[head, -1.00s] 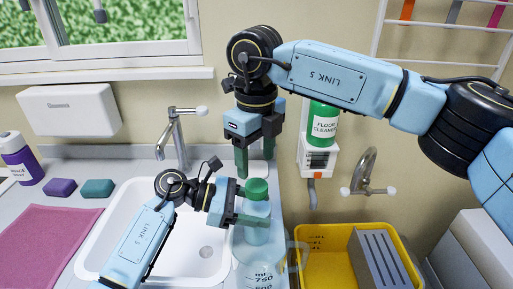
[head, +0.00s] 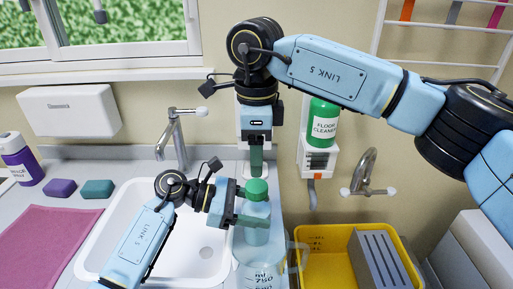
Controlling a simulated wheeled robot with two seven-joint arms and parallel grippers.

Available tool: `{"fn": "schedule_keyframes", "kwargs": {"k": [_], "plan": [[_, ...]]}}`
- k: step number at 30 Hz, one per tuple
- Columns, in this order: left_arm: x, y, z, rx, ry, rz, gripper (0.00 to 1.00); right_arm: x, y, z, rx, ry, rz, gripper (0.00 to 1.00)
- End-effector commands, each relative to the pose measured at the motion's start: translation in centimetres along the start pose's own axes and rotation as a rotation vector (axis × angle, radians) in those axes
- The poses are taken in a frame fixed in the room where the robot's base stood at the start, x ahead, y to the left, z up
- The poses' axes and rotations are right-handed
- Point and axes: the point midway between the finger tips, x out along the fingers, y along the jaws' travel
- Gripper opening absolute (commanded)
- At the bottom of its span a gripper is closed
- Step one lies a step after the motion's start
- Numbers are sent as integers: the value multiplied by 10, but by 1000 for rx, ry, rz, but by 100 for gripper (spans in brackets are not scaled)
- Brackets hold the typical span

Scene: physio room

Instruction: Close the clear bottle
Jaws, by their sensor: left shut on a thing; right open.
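The clear bottle (head: 257,234) is pale blue and see-through and stands upright right of the sink. A green cap (head: 257,187) sits on its top; I cannot tell how tight it is. My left gripper (head: 250,207) is shut on the upper part of the bottle, just below the cap, coming in from the left. My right gripper (head: 256,160) is open and empty, pointing down just above the cap. Its fingers line up one behind the other, so the gap between them is hidden.
A clear measuring jug (head: 240,270) with a handle stands at the bottle, overlapping it. A yellow tub (head: 325,265) with a grey slotted block (head: 378,262) is at right. The white sink (head: 115,245) with a tap (head: 178,140) is at left.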

Motion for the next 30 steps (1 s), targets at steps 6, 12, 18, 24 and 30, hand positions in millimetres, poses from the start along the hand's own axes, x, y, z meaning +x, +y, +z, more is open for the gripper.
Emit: {"fn": "schedule_keyframes", "kwargs": {"k": [6,12,18,24,30], "plan": [[0,0,1,1,-2,1,0,30,1,-1,1,1,4,60],[0,0,1,1,-2,1,0,60,0,0,2,0,3,60],[0,0,1,1,-1,1,0,75,0,0,2,1,1,60],[0,0,1,1,-1,1,0,78,0,0,2,0,0,60],[0,0,1,1,-1,1,0,77,0,0,2,0,0,49]]}}
